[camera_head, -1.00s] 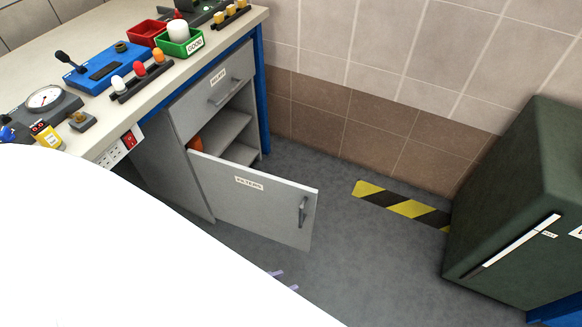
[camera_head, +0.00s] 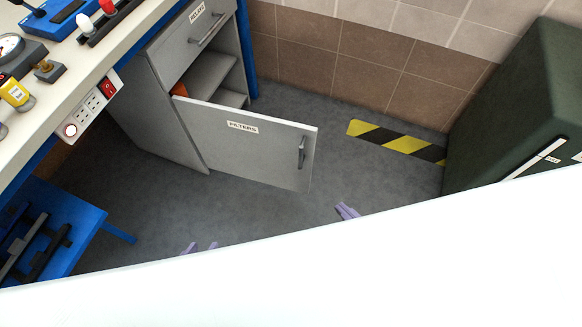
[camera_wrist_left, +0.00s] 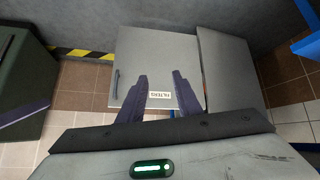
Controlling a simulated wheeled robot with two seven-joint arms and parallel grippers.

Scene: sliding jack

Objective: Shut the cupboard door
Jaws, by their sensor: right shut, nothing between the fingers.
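The cupboard door (camera_head: 245,150) is grey, labelled FILTERS, and stands wide open from the grey cupboard (camera_head: 160,120) under the bench. Its handle (camera_head: 302,153) is near the free edge, at the right. My left gripper (camera_head: 200,247) is open and empty, in front of the door and apart from it in the head view. In the left wrist view, its spread fingers (camera_wrist_left: 160,92) point toward the door (camera_wrist_left: 158,58), with the label between them.
A closed drawer (camera_head: 195,30) is above the cupboard opening, where shelves show. A dark green cabinet (camera_head: 520,100) stands at the right. A blue stool-like piece (camera_head: 55,225) is at the lower left. Grey floor (camera_head: 290,215) around the door is clear.

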